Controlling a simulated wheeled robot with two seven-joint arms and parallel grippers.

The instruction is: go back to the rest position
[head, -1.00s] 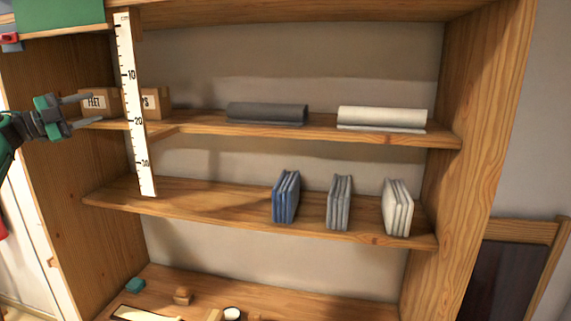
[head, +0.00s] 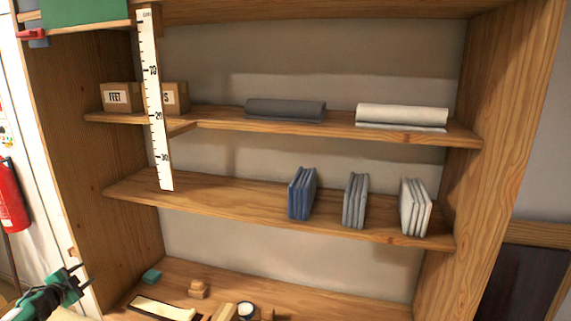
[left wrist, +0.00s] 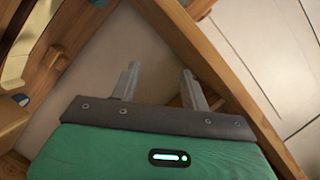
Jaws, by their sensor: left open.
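My left gripper (head: 77,279) is at the lower left of the head view, in front of the left foot of the wooden shelf unit (head: 68,150). It is open and holds nothing. In the left wrist view its two grey fingers (left wrist: 160,85) stand apart, with wood and a pale wall behind them. No piano keys can be made out for certain; a long cream piece (head: 163,308) lies on the bottom shelf. My right gripper is not in view.
A measuring strip (head: 155,100) hangs at the left of the shelves. Rolls (head: 285,110) and boxes (head: 122,98) are on the upper shelf. Blue (head: 302,194), grey and white folded stacks stand on the middle shelf. A red extinguisher (head: 12,195) is at far left.

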